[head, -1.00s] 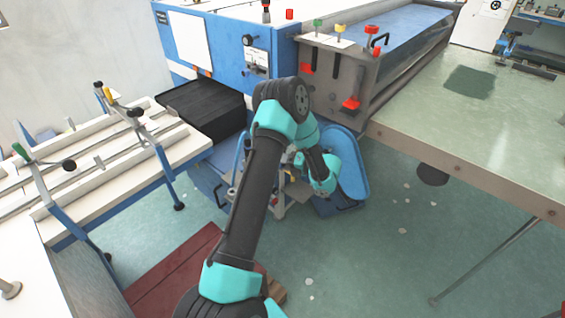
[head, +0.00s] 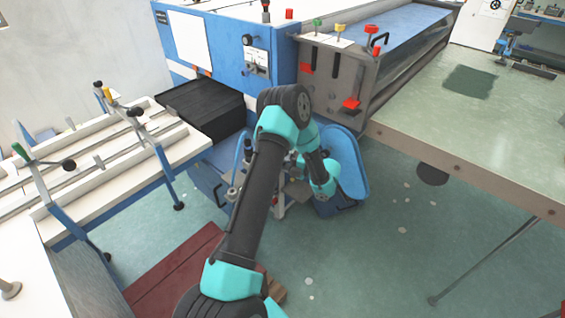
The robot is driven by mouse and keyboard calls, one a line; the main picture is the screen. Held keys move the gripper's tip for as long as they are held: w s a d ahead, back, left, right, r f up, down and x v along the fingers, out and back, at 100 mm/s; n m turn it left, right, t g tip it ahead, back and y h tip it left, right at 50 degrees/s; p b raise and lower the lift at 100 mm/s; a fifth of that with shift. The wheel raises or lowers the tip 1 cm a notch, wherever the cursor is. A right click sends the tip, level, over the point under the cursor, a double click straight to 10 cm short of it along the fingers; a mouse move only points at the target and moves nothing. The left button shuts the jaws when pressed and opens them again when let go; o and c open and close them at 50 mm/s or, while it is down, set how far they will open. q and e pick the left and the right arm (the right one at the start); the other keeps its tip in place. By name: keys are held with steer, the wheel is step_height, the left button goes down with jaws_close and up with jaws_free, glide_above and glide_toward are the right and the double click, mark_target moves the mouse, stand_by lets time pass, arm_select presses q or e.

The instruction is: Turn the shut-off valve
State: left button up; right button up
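No part is clearly marked as the shut-off valve. A red handle (head: 352,103) sits low on the front of the grey end box of the blue machine. Green (head: 317,23), yellow (head: 340,28) and red (head: 371,29) knobs stand on top of that box. My one visible arm, which I take as the left, rises from the bottom left of centre, bends at the elbow and reaches down to its wrist (head: 320,172), below the box and in front of a blue rounded part (head: 350,165). Its fingers cannot be made out. My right gripper is out of view.
A white slotted bench (head: 120,155) with clamps stands at the left. A pale green table (head: 510,120) fills the right. A black bellows-like cover (head: 203,103) juts from the blue machine (head: 225,40). A red-brown board (head: 170,280) lies low down. Floor at lower right is mostly open.

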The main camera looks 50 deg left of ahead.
arm_select(q)
steer(key=o, duration=0.9)
steer(key=shift+d, duration=0.1)
steer(key=v, duration=1.7)
steer(key=shift+d+f, duration=0.15)
